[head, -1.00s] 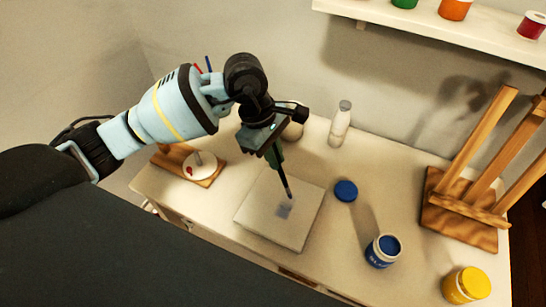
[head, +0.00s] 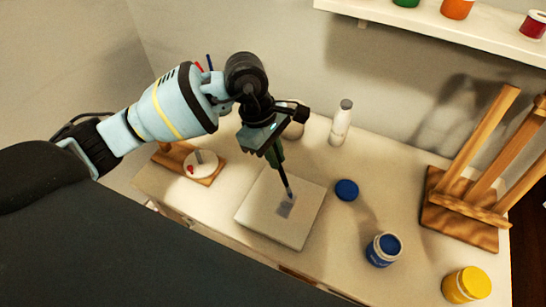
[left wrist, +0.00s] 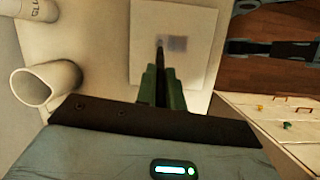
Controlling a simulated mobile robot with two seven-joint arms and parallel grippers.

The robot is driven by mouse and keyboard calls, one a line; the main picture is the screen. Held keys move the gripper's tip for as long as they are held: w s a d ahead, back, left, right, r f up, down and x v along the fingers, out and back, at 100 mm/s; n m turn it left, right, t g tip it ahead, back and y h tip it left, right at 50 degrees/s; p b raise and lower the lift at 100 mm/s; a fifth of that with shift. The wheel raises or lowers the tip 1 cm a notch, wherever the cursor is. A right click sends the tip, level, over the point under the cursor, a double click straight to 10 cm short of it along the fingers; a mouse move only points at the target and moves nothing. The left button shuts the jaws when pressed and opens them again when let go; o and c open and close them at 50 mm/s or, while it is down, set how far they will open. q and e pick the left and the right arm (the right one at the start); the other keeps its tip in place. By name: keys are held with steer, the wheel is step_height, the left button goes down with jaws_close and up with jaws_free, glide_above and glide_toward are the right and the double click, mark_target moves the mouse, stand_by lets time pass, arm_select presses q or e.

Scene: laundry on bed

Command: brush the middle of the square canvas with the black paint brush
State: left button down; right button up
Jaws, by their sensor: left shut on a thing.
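The square canvas (head: 262,222) lies flat on the white table, with a grey-blue paint mark (head: 286,208) near its middle. My left gripper (head: 275,158) is shut on the black paint brush (head: 284,180) and holds it tilted, tip down over the canvas. The brush tip is at or just above the mark; contact cannot be told. In the left wrist view the brush (left wrist: 160,75) sits between the green fingers, and its tip is by the mark (left wrist: 178,43) on the canvas (left wrist: 200,70). My right gripper is not in view.
An open blue paint jar (head: 383,250), its blue lid (head: 346,190) and a yellow jar (head: 467,285) stand right of the canvas. A white bottle (head: 341,122) is behind. A wooden easel (head: 470,190) is at the right, a wooden board (head: 207,178) at the left.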

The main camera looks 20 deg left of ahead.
arm_select(q)
steer(key=shift+w, duration=0.2)
steer(key=shift+s, duration=0.15)
steer(key=shift+s+r+p, duration=0.1)
steer(key=shift+s+p, duration=0.25)
steer(key=shift+s, duration=0.6)
steer(key=shift+w, duration=0.1)
